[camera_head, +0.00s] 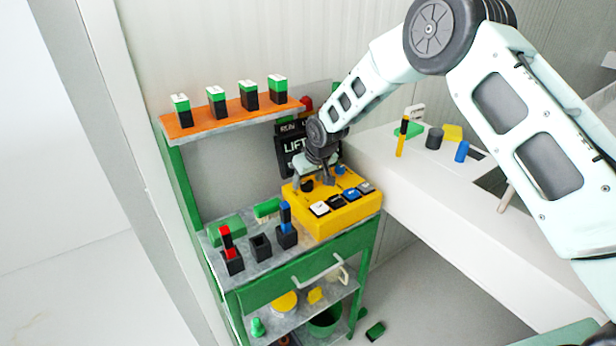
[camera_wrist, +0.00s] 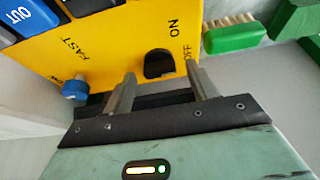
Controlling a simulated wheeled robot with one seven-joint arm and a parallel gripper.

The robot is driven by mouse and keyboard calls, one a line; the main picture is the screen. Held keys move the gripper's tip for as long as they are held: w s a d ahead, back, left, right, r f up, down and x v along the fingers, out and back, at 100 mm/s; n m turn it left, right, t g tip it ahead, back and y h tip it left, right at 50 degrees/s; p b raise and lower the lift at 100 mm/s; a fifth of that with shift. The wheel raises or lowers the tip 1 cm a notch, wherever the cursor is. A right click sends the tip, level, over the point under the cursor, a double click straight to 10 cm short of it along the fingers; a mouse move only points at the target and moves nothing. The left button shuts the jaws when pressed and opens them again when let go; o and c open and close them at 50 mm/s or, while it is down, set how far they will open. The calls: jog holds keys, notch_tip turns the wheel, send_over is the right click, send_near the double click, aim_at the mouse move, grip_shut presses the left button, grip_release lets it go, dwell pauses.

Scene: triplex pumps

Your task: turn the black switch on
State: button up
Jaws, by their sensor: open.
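The yellow control box (camera_head: 338,216) sits on the right end of the green workbench. In the wrist view, its yellow face (camera_wrist: 120,45) carries the black switch (camera_wrist: 159,64), with the printed words ON and OFF beside it. Which word the switch points to is not clear. My gripper (camera_wrist: 160,76) is open, with its two fingertips apart on either side of the switch in that view; I cannot tell whether they touch it. In the head view my gripper (camera_head: 318,180) hangs over the back left of the box, and the black switch (camera_head: 307,185) shows dark beside it.
A blue knob (camera_wrist: 75,89) is close to one finger. Buttons line the box's front edge, including a blue one (camera_wrist: 32,18). A green brush (camera_wrist: 235,36) lies beside the box. An orange shelf (camera_head: 232,119) holds several green-black blocks. A white counter (camera_head: 430,190) stands to the right.

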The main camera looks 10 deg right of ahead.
jog(key=shift+f, duration=0.1)
jog(key=c, duration=1)
